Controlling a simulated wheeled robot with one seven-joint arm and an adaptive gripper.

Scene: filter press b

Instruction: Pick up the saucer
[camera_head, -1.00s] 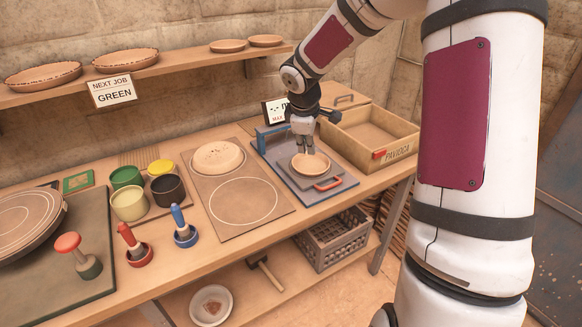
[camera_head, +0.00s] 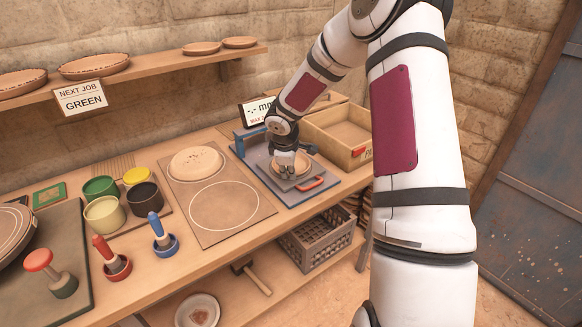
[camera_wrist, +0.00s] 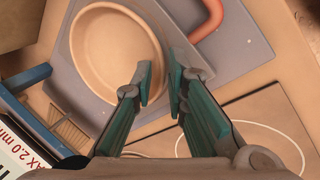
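The saucer, a small round tan clay dish (camera_wrist: 105,50), lies on the grey plate of the press (camera_wrist: 215,60). In the head view the saucer (camera_head: 304,167) is partly hidden by my gripper (camera_head: 286,172), which is down at it. In the wrist view my gripper (camera_wrist: 160,80) has its two fingertips apart, one over the inside of the saucer and one just outside its right rim. A gap shows between the fingers. I cannot tell whether either finger touches the rim.
A red handle (camera_head: 311,183) is at the press plate's front, and a blue frame (camera_head: 246,140) behind it. A wooden drawer box (camera_head: 338,140) stands right of the press. A board with a white circle (camera_head: 224,206) lies left. A dish with a dark mark (camera_head: 198,311) is on the lower shelf.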

